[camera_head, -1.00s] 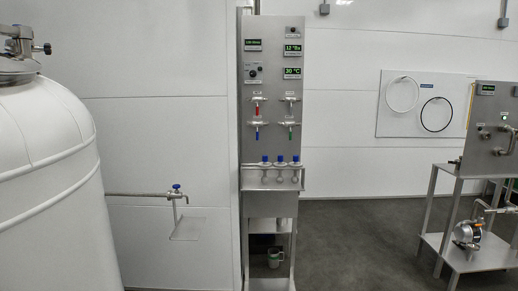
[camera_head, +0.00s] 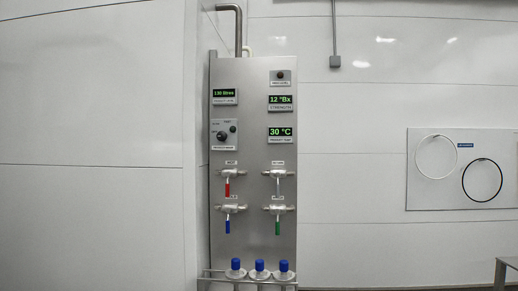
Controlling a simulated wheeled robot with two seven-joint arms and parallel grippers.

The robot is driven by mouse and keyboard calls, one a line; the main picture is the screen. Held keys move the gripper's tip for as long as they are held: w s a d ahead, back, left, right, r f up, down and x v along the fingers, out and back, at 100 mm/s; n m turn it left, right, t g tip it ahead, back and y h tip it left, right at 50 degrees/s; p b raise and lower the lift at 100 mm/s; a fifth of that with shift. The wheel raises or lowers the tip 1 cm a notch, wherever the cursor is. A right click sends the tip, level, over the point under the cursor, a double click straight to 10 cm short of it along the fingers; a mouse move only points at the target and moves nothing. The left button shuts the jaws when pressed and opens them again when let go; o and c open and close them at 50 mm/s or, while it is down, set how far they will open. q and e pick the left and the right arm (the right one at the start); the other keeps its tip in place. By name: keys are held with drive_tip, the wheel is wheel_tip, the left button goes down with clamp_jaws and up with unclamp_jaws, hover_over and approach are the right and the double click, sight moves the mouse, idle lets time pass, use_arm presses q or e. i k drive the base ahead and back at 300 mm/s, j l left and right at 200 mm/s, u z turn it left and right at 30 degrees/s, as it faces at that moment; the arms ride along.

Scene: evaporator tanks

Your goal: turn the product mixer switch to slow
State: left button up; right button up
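A tall steel control panel (camera_head: 252,150) stands against the white wall, left of centre in the head view. On its left side, below a green display, is a grey plate with a round dark rotary knob (camera_head: 222,136) and a smaller dark button (camera_head: 233,128) at its upper right. The plate's lettering is too small to read surely, so I cannot tell the knob's setting. Neither of my grippers is in view.
Several valves with coloured handles (camera_head: 228,190) sit below the knob. A rack with three blue-capped bottles (camera_head: 260,272) juts out at the panel's bottom. Two hoops (camera_head: 435,157) hang on a board at right. A steel table edge (camera_head: 508,264) shows at lower right.

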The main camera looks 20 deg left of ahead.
sight(221, 136)
drive_tip(key=i+l+u, duration=0.1)
drive_tip(key=i+u, duration=0.2)
drive_tip(key=i, duration=0.2)
drive_tip(key=i+l+u, duration=0.3)
drive_tip(key=i, duration=0.15)
drive_tip(key=i+l+u, duration=0.3)
drive_tip(key=i, duration=0.2)
drive_tip(key=j, duration=0.1)
